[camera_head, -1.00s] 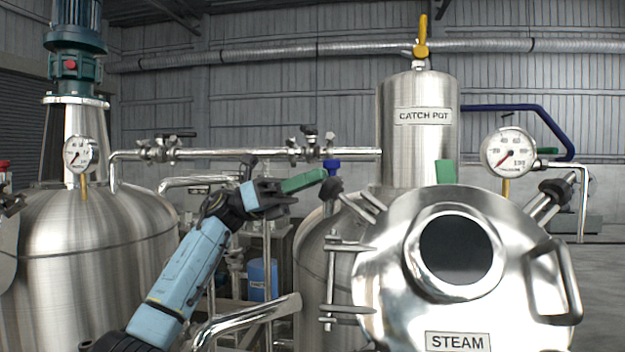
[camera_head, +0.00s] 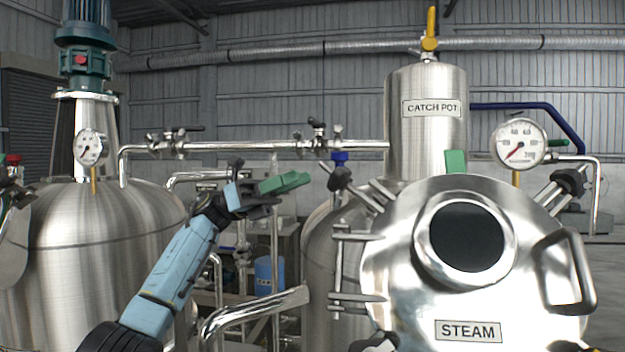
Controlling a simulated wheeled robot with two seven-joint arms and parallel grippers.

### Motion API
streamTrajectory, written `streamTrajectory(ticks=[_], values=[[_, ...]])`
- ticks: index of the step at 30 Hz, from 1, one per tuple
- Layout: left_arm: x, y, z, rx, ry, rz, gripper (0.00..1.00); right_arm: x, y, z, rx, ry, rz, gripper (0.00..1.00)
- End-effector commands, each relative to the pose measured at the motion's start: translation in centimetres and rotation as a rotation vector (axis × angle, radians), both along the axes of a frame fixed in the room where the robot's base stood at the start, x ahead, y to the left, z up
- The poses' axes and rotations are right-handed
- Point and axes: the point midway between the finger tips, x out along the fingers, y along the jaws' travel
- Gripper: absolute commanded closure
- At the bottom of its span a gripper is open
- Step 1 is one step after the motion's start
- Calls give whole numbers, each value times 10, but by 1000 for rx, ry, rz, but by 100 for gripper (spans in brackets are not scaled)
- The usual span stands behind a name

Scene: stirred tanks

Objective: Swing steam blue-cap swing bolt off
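The round steel lid (camera_head: 395,255) labelled STEAM, with a dark sight glass (camera_head: 466,237), fills the lower right. At its upper left a swing bolt with a dark knob (camera_head: 340,178) sticks out to the upper left. A blue cap (camera_head: 339,157) shows just above that knob. My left gripper (camera_head: 288,183), with green fingers, is left of the knob at about its height, with a gap between them in the picture. The fingers overlap in this side view, so I cannot tell their opening.
A second dark knob (camera_head: 570,181) is at the lid's upper right and a green block (camera_head: 455,161) at its top. A bar handle (camera_head: 562,270) is on its right. The catch pot (camera_head: 425,130) stands behind, and a steel tank (camera_head: 95,250) at left.

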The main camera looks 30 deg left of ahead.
Motion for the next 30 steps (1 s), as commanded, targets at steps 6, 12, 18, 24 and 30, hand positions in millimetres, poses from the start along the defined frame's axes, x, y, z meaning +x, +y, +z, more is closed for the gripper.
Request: streamTrajectory(ticks=[6,12,18,24,30], values=[[-6,46,-19,-2,1,3,68,0,0,-12,0,0,0,36],[-10,67,-27,0,0,1,68,0,0,-14,0,0,0,36],[-11,73,-28,0,-1,-1,68,1,0,-15,0,0,0,36],[-11,73,-28,1,0,-1,68,1,0,-15,0,-1,0,36],[-11,72,-29,1,0,-1,68,1,0,-15,0,-1,0,36]])
